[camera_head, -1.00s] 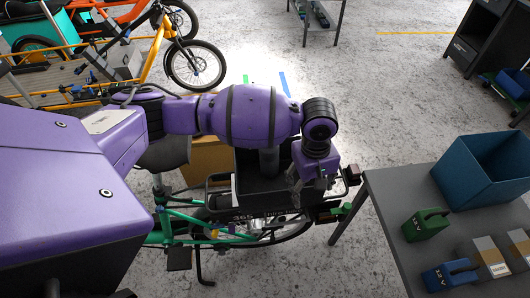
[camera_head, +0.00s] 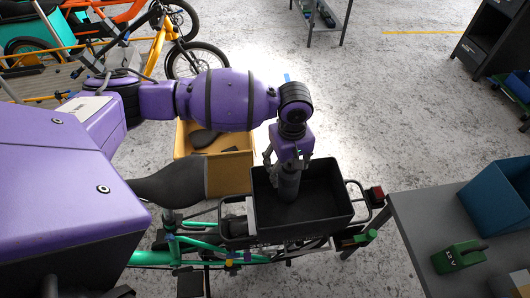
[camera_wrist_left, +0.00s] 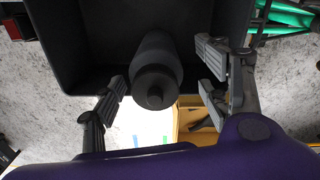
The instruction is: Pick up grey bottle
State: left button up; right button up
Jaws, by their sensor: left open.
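The grey bottle (camera_head: 288,184) stands in the black crate (camera_head: 338,218) on the rear rack of the green bike. It also shows in the left wrist view (camera_wrist_left: 155,75), with its cap towards the camera. My left gripper (camera_head: 286,168) is above the crate with its fingers pointing down around the bottle's upper part. In the left wrist view the open fingers (camera_wrist_left: 155,97) stand on either side of the bottle, with a gap on both sides. The bottle's far side is hidden. My right gripper is not in view.
A grey table (camera_head: 412,215) at the right holds a blue bin (camera_head: 498,198) and a green 12 V battery (camera_head: 459,256). A cardboard box (camera_head: 236,170) stands on the floor behind the bike's saddle (camera_head: 170,186). Open floor lies beyond the crate.

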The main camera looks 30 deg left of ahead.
pick_arm(q)
jog(key=f, duration=0.4)
jog(key=d+f, duration=0.1)
jog(key=f, duration=0.1)
jog(key=shift+w+f+b, duration=0.35)
jog(key=shift+f+b, duration=0.05)
jog(key=shift+a, duration=0.1)
jog(key=c, duration=1.2)
